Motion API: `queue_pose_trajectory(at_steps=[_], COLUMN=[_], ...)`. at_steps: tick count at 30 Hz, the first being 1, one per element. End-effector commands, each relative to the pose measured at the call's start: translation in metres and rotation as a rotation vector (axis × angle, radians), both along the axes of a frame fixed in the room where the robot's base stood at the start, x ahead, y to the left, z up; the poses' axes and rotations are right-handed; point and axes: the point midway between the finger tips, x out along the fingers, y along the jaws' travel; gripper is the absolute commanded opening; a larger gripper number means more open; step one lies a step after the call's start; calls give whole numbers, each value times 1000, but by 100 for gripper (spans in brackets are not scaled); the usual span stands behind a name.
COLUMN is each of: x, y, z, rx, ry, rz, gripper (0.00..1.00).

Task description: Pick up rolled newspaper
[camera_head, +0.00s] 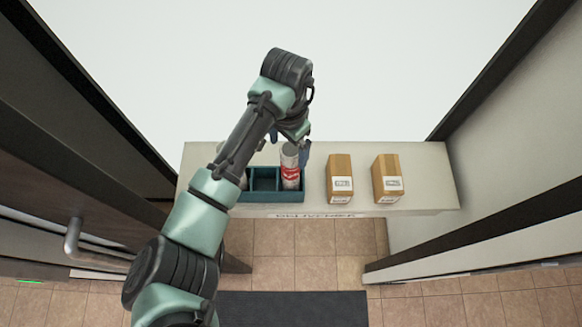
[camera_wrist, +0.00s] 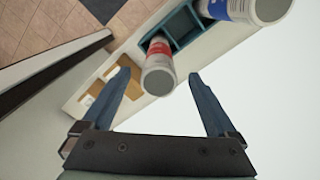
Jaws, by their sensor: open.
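A rolled newspaper (camera_head: 290,166) with a red label stands upright in the right compartment of a teal divided holder (camera_head: 264,197). In the wrist view, the end of this roll (camera_wrist: 158,78) shows between the fingertips, with the holder (camera_wrist: 182,27) beyond. My gripper (camera_head: 289,143) is open and empty at the roll's top, one finger to each side in the picture. It also shows in the wrist view (camera_wrist: 159,76). I cannot tell whether a finger touches the roll. A second roll (camera_wrist: 250,8) with a blue label stands in the holder; my arm mostly hides it in the head view.
The holder stands on a pale shelf (camera_head: 430,180). Two brown boxes, one nearer the holder (camera_head: 340,172) and one further right (camera_head: 386,172), stand on it. A dark door with a handle (camera_head: 72,240) is at left. The holder's middle compartment looks empty.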

Motion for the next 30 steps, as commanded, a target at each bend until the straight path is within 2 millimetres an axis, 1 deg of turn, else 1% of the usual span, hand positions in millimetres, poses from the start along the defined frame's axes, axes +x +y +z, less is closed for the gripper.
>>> queue_pose_trajectory(at_steps=[3,8,11,16,19,23,29,30], x=[0,1,1,2,2,3,3,3], y=[-1,-2,-4,-7,-7,-7,-7,-7], z=[-13,-21,-30,-53,-64,-70,-71,-70], rx=[0,0,1,1,0,-1,-1,-1], ry=[0,-1,0,-1,-1,-4,-4,-4], rz=[0,0,-1,-1,-1,-1,-1,-1], gripper=[93,93,93,93,93,93,93,88])
